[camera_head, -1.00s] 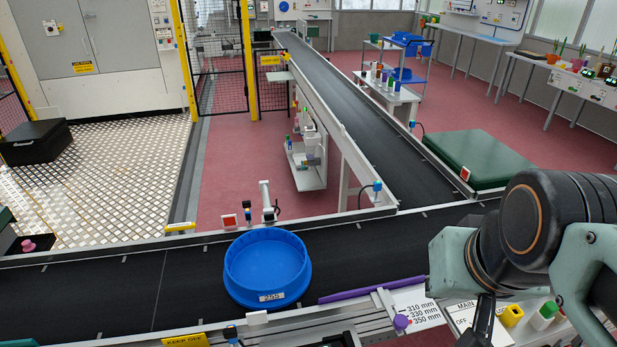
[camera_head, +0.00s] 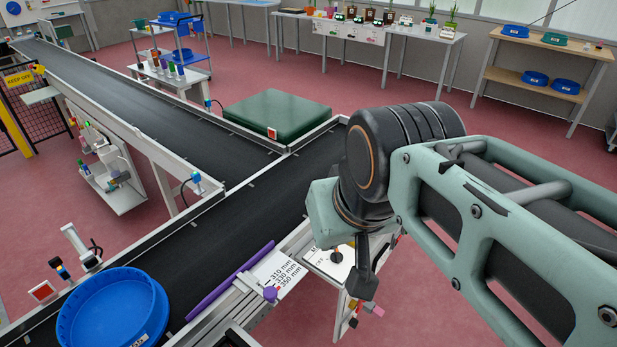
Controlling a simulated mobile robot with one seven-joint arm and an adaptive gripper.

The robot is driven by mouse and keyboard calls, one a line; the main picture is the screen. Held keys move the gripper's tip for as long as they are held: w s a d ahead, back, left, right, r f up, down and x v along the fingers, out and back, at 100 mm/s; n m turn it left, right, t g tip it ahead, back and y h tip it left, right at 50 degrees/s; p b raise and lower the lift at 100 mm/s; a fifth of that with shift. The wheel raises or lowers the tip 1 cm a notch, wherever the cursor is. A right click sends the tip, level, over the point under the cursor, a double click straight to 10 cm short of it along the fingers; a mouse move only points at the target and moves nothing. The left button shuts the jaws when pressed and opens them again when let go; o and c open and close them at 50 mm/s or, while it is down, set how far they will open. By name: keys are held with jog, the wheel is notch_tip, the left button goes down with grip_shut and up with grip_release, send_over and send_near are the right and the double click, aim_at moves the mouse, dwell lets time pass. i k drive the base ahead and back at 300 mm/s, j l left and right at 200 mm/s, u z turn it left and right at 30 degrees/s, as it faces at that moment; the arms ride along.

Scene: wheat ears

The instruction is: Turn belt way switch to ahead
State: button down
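A white control panel (camera_head: 322,270) sits beside the belt's near edge, partly hidden behind my arm. A small dark knob (camera_head: 337,257) shows on it. Its lettering is mostly covered, and I cannot tell whether this knob is the belt way switch or which way it points. My gripper (camera_head: 364,284) hangs pointing down just right of the panel, in front of it in the picture. Its fingers are dark and overlap in this view, so I cannot tell whether it is open or shut. I see nothing clearly held in it.
A blue round tub (camera_head: 112,310) is on the black conveyor belt (camera_head: 215,255). A purple bar (camera_head: 230,281) lies along the belt edge near a millimetre scale card (camera_head: 283,270). A side belt (camera_head: 150,105) branches off to the back left. A green box (camera_head: 283,112) stands beyond.

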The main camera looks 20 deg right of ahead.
aim_at(353, 323)
jog(key=z, duration=0.7)
jog(key=k+z, duration=0.1)
jog(key=k, duration=0.55)
jog(key=i+l+u, duration=0.45)
jog(key=i+l, duration=0.3)
jog(key=l+u, duration=0.15)
jog(key=l, duration=0.35)
jog(key=k+u, duration=0.4)
